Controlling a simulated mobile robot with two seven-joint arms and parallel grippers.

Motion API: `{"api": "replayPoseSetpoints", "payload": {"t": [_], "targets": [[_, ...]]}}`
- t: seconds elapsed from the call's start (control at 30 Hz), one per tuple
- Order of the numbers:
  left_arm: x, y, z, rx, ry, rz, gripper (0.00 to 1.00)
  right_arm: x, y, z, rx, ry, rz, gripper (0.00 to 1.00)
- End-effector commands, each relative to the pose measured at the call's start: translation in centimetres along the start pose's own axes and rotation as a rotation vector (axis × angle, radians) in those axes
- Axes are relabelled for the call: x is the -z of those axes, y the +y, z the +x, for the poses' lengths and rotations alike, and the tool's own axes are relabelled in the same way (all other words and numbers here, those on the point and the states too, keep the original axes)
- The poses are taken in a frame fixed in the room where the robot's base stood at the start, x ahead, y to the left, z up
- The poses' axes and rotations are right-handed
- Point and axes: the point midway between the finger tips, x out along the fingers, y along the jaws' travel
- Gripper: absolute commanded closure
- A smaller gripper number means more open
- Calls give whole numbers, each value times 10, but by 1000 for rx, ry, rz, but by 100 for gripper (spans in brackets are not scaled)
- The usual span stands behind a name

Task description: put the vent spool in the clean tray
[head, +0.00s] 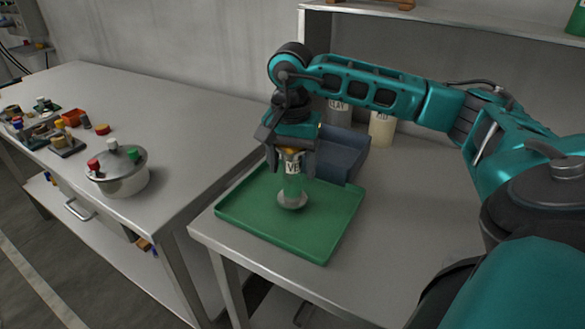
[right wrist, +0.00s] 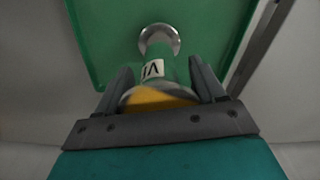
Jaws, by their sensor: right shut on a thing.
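The vent spool (head: 293,187) is a green piece with a white label and a metal flange at its lower end. My right gripper (head: 290,160) is shut on its upper part and holds it upright over the green tray (head: 239,212). Whether the flange touches the tray floor, I cannot tell. In the right wrist view the spool (right wrist: 160,68) sits between the two fingers (right wrist: 165,88), with a yellow top near the palm and the flange toward the tray (right wrist: 98,45). My left gripper is not in view.
A dark blue bin (head: 343,155) stands just behind the tray, with pale labelled containers (head: 382,128) beyond it. On the left bench (head: 190,125) are a metal pot (head: 117,172) with coloured knobs and several small parts. The tabletop right of the tray is clear.

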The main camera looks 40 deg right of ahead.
Motion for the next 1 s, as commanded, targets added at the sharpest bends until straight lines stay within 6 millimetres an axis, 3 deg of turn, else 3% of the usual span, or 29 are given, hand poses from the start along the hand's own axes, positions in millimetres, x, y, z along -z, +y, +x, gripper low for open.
{"api": "replayPoseSetpoints", "payload": {"t": [0.1,0.5,0.53,0.77,1.0], "targets": [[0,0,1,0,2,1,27,0,0,12,-1,0,0,69],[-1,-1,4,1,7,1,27,0,0,18,1,0,1,69],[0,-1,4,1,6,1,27,-1,0,17,0,0,1,30],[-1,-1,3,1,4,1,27,-1,0,17,0,0,0,7],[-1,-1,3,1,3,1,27,-1,0,16,0,0,0,6]]}}
